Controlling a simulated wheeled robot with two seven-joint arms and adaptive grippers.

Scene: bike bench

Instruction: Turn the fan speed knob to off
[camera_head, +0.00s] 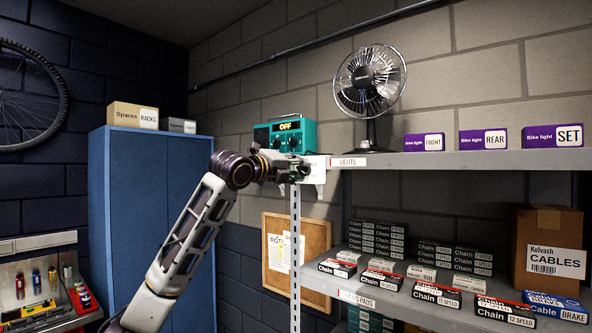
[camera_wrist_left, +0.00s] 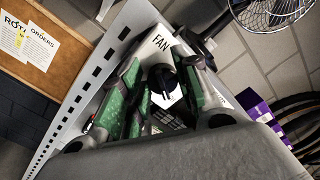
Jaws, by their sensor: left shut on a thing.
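The fan speed knob (camera_wrist_left: 163,80) is black and sits on a white plate (camera_wrist_left: 158,45) marked FAN, seen in the left wrist view. My left gripper (camera_wrist_left: 162,68) has one finger on each side of the knob and is shut on it. In the head view the left gripper (camera_head: 298,170) is at the left end of the upper shelf and hides the knob. Part of the white plate (camera_head: 318,172) shows beside it. The fan (camera_head: 370,80) stands on the shelf above, also in the left wrist view (camera_wrist_left: 265,8). The knob's setting cannot be read. My right gripper is not in view.
A teal radio (camera_head: 285,135) with an OFF display stands just behind the gripper. Purple bike light boxes (camera_head: 483,143) stand on the upper shelf (camera_head: 440,161). A slotted post (camera_head: 295,235) runs below the gripper. A blue cabinet (camera_head: 125,220) stands left.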

